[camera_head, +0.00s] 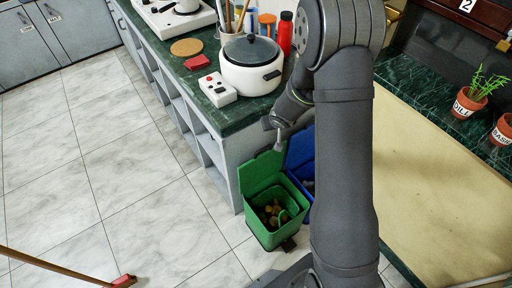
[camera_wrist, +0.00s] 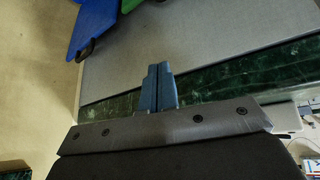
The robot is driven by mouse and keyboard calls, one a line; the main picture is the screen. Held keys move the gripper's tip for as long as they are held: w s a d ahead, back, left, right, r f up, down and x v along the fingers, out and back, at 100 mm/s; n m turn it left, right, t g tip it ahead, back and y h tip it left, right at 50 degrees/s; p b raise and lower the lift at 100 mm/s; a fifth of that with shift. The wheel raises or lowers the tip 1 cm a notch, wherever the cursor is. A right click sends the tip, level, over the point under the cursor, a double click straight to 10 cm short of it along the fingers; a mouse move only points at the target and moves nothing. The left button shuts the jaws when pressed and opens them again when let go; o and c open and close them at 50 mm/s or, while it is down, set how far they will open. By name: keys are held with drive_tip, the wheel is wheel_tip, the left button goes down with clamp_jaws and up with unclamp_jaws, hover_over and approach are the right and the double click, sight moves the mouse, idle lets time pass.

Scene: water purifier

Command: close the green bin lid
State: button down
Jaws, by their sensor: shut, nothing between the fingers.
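The green bin (camera_head: 272,228) stands on the floor against the end of the counter. Its green lid (camera_head: 261,171) is open and tilted up at the back, towards the counter. Waste shows inside the bin. In the head view my gripper (camera_head: 278,146) is above the lid, near the counter's corner, apart from the lid as far as I can tell. In the wrist view my gripper (camera_wrist: 158,72) has its two blue-grey fingers together with nothing between them. A small piece of green (camera_wrist: 130,5) shows at that view's top edge, probably the bin or its lid.
A blue bin (camera_head: 303,165) stands right beside the green one, partly hidden by my arm; blue also shows in the wrist view (camera_wrist: 92,27). The tiled floor (camera_head: 150,230) to the left is mostly clear.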

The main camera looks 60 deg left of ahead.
drive_tip(key=s+d+f+n+g+y, duration=0.1)
drive_tip(key=s+d+f+n+g, duration=0.25)
drive_tip(key=s, duration=0.35)
drive_tip(key=shift+n, duration=0.35)
drive_tip(key=x, duration=1)
drive_tip(key=shift+w+a, duration=0.3)
drive_tip(key=shift+a, duration=0.2)
drive_tip(key=shift+d+f, duration=0.1)
drive_tip(key=shift+d, duration=0.05)
